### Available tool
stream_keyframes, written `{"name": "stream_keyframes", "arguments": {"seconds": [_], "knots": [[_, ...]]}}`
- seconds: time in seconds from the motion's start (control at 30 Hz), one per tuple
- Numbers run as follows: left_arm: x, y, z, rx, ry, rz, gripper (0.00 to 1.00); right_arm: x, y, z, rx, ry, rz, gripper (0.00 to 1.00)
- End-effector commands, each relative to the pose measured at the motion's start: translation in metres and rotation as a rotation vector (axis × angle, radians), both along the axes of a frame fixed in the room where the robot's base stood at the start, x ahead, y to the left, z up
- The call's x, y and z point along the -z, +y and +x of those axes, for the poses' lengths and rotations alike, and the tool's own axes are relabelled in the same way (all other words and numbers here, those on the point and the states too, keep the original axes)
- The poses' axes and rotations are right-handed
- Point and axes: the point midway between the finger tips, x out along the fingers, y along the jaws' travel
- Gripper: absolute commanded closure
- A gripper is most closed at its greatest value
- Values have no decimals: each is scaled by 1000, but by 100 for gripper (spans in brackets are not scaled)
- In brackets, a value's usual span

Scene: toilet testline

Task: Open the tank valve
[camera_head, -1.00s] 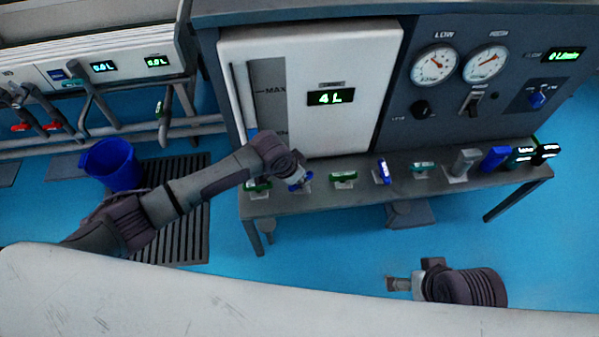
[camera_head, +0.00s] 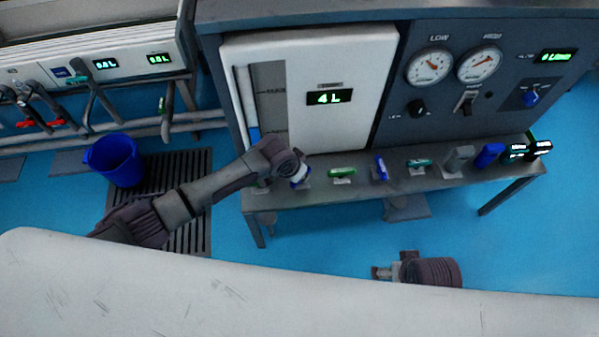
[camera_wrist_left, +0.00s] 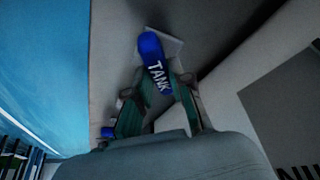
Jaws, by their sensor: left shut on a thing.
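The tank valve has a blue handle marked TANK (camera_wrist_left: 152,58), seen in the left wrist view between my left gripper's fingers (camera_wrist_left: 158,92). My left gripper (camera_head: 299,178) is shut on the handle. In the head view it is at the left part of the bench shelf, where the wrist mostly hides the handle. The white tank panel (camera_head: 345,75) stands behind and reads 4 L, with a level tube on its left side. My right gripper (camera_head: 384,272) is low at the front, away from the bench, and its finger opening is unclear.
Other handles stand along the shelf to the right: green (camera_head: 342,172), blue (camera_head: 380,168), teal (camera_head: 418,163), grey (camera_head: 458,158) and another blue (camera_head: 488,154). Gauges (camera_head: 479,65) are on the dark panel. A blue bucket (camera_head: 114,160) stands on the floor at left.

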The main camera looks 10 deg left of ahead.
Motion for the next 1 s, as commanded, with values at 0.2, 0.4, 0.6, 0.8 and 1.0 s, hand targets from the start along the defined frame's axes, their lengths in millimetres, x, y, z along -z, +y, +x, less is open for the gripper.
{"name": "stream_keyframes", "arguments": {"seconds": [0.2,0.4,0.6,0.8,1.0], "knots": [[1,0,-1,0,2,0,76,0,0,0,0,0,0,0],[0,0,0,0,1,0,54,0,0,0,1,0,0,0],[0,0,0,1,0,0,54,-1,0,0,0,0,0,0],[-14,3,-4,1,-1,-2,54,-1,0,0,0,0,1,0],[-52,12,-18,2,-3,-2,54,0,0,0,0,0,0,0]]}}
